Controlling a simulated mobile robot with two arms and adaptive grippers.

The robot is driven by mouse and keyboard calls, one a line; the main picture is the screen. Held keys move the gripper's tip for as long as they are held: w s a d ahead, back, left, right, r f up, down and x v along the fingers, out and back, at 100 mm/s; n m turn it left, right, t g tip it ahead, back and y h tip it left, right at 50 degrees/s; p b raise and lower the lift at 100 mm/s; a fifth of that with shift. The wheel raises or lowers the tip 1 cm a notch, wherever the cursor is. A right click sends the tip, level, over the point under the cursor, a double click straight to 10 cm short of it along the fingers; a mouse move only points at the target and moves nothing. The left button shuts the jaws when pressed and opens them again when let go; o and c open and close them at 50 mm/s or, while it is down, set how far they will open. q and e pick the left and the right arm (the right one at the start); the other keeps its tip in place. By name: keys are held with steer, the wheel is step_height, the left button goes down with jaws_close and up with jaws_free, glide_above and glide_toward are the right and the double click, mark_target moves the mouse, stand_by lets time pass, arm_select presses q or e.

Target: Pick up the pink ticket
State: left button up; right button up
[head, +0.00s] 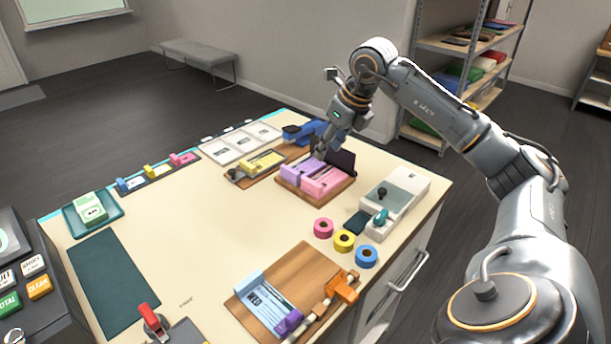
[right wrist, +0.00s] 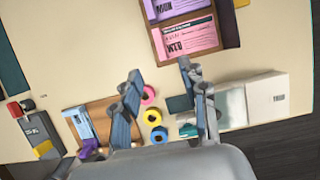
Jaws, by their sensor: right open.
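A pink ticket stack (head: 325,182) lies in a wooden tray (head: 318,200) in the middle of the counter, next to a purple ticket stack (head: 299,170). In the right wrist view the pink ticket (right wrist: 188,37) shows "WED" and lies beyond the fingertips. My right gripper (head: 321,151) hangs over the tray area, close to the tray's dark upright panel in the head view. In the right wrist view the right gripper (right wrist: 160,75) has its fingers apart with nothing between them. My left gripper is not in view.
A yellow ticket holder (head: 262,162) and a blue stapler-like tool (head: 310,131) are behind. The counter's middle is clear.

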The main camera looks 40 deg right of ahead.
glide_toward(310, 181)
steer(key=x, duration=0.1)
steer(key=p+x, duration=0.1)
steer(key=shift+s+d+f, duration=0.1)
steer(key=shift+f, duration=0.35)
steer(key=shift+p+x, duration=0.45)
steer(key=shift+x, duration=0.45)
steer(key=x, duration=0.1)
steer(key=p+x, duration=0.1)
steer(key=x, duration=0.1)
steer(key=shift+w+f, duration=0.15)
steer(key=shift+w, duration=0.3)
steer(key=shift+w+f, duration=0.1)
steer(key=shift+f, duration=0.2)
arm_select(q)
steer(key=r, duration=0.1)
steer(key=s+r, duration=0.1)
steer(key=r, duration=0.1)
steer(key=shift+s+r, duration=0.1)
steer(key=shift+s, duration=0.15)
arm_select(e)
steer(key=shift+c, duration=0.9)
steer(key=c, duration=0.7)
